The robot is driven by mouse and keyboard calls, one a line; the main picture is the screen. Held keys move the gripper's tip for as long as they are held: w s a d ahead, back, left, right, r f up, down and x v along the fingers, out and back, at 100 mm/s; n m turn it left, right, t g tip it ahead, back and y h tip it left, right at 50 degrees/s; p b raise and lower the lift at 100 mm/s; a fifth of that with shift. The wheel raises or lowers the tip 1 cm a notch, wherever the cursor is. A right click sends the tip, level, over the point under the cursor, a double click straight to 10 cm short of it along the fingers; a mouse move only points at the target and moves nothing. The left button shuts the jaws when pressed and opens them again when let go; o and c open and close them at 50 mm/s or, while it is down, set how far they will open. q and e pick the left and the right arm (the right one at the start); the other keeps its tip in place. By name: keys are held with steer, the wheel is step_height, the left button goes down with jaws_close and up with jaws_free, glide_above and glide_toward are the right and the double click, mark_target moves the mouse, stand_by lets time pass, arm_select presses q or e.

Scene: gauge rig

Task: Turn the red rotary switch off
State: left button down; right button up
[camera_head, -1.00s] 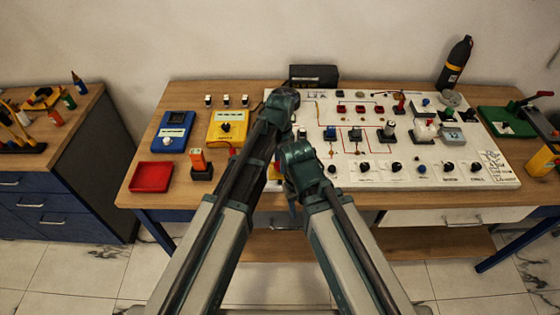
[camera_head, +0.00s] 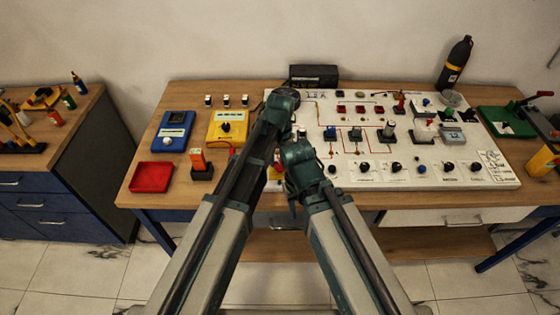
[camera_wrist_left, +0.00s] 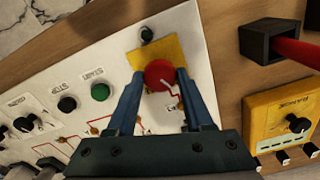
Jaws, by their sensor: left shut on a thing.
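The red rotary switch (camera_wrist_left: 159,75) is a round red knob on a yellow plate (camera_wrist_left: 138,57) at the panel's edge, in the left wrist view. A light mark shows on its face. The two fingers of my left gripper (camera_wrist_left: 156,82) lie on either side of the knob and are shut on it. In the head view my arms cover the knob and the fingertips. My right arm (camera_head: 306,170) shows in the head view, but its gripper is hidden.
The white panel (camera_head: 505,184) carries several knobs, switches and plugs. A black bottle (camera_head: 456,64) stands at back right.

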mark_target(280, 164)
arm_select(q)
steer(key=shift+n, duration=1.5)
steer(key=shift+c, duration=1.4)
jaws_free()
step_height(280, 164, up, 14)
steer(key=p, duration=1.3)
steer(key=shift+p, duration=0.4)
steer(key=shift+f, duration=0.2)
